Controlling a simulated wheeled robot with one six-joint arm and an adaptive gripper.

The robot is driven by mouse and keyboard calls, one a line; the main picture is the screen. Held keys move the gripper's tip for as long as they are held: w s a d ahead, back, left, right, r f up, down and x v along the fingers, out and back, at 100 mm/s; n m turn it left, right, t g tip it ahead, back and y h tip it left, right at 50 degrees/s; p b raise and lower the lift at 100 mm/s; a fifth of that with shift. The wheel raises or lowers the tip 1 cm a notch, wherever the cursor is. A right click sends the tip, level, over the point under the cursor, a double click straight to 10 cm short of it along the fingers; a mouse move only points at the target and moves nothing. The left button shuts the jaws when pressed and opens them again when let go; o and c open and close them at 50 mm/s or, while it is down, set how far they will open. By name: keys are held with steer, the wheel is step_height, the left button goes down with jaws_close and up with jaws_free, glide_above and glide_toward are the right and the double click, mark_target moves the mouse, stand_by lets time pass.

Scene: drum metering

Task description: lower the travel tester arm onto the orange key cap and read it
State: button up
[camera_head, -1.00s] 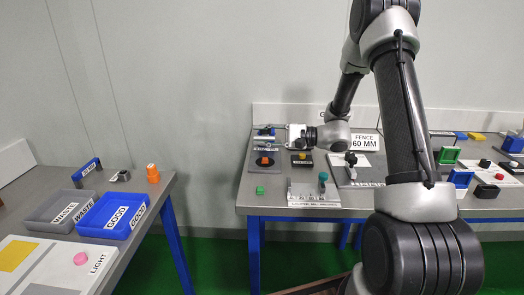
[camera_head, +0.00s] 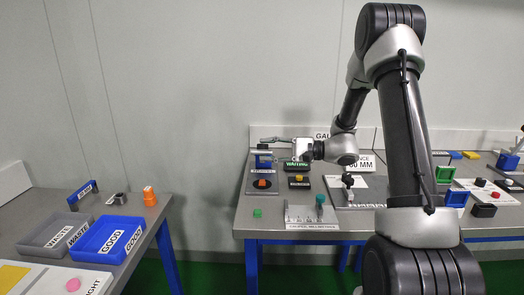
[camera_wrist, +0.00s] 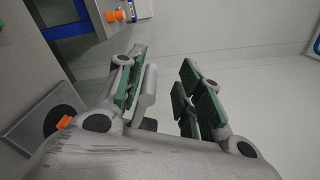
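The orange key cap (camera_head: 262,183) sits on a dark round seat on the grey tester plate (camera_head: 250,190). It also shows in the wrist view (camera_wrist: 64,122), at lower left beside my gripper. Behind the cap stands a blue post (camera_head: 263,159), part of the travel tester. My gripper (camera_head: 272,143) points left above the post. In the wrist view my gripper's fingers (camera_wrist: 165,75) are spread apart. A grey bar (camera_wrist: 147,90) shows between them, nearer the left finger; I cannot tell if it is the tester arm or touches the finger.
A black box with a yellow-orange button (camera_head: 299,178) and a small green display reading WAITING (camera_head: 297,165) stands right of the plate. A green block (camera_head: 257,213) and a gauge stand with a teal knob (camera_head: 320,199) lie in front. Left table holds bins.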

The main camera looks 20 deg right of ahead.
steer(key=v, duration=0.6)
steer(key=shift+w, duration=0.2)
steer(key=shift+d+f, duration=0.1)
steer(key=shift+d, duration=0.05)
